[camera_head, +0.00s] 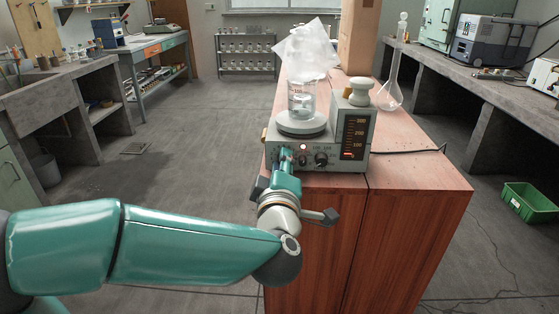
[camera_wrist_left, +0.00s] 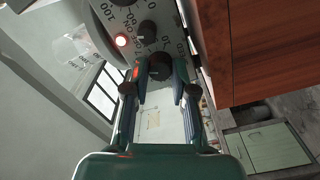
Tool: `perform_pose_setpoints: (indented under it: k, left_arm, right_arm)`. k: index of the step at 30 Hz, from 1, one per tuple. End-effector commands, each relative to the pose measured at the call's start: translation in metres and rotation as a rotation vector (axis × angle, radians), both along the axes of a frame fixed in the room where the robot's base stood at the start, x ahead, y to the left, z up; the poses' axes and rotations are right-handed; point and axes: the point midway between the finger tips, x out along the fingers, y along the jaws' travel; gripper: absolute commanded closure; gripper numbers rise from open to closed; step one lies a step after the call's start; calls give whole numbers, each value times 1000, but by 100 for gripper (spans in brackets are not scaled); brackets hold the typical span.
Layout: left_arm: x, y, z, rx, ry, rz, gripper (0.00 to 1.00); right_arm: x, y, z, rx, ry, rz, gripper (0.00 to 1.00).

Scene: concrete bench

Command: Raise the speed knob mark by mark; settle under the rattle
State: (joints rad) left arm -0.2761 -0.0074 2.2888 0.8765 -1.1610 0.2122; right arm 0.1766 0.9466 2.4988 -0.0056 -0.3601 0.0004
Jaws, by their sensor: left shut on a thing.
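The stirrer (camera_head: 335,130) stands on the wooden bench top, its front panel facing me. My left gripper (camera_head: 284,158) is at the left part of that panel and hides the knob there. In the left wrist view my left gripper (camera_wrist_left: 158,80) is shut on the black speed knob (camera_wrist_left: 159,66), one finger on each side. A second dark knob (camera_head: 321,159) is uncovered to the right. A red lamp (camera_head: 303,146) glows on the panel. The scale display (camera_head: 355,135) reads 100 to 300, with a red bar lit near its bottom. A glass beaker (camera_head: 301,98) with clear contents stands on the round plate (camera_head: 301,123).
A glass flask (camera_head: 391,94) stands right of the stirrer, and a crumpled clear bag (camera_head: 303,50) and a cardboard box (camera_head: 358,38) behind it. A green crate (camera_head: 530,203) is on the floor.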

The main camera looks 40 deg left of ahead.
Motion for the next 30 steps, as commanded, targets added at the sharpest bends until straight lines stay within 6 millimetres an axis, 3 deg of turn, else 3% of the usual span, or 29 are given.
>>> perform_pose_setpoints:
  k: [1,17,18,21,30]
  left_arm:
    - [0,-4,-7,8,24,-11,100]
    - [0,-3,-8,27,37,-9,100]
    - [0,-3,-8,27,37,-9,68]
    - [0,-2,-7,27,35,-7,51]
    - [0,-1,-4,27,26,-3,49]
  right_arm:
    - [0,0,1,0,0,0,58]
    - [0,0,1,0,0,0,58]
    - [0,0,1,0,0,0,58]
    - [0,0,1,0,0,0,58]
    - [0,0,2,0,0,0,58]
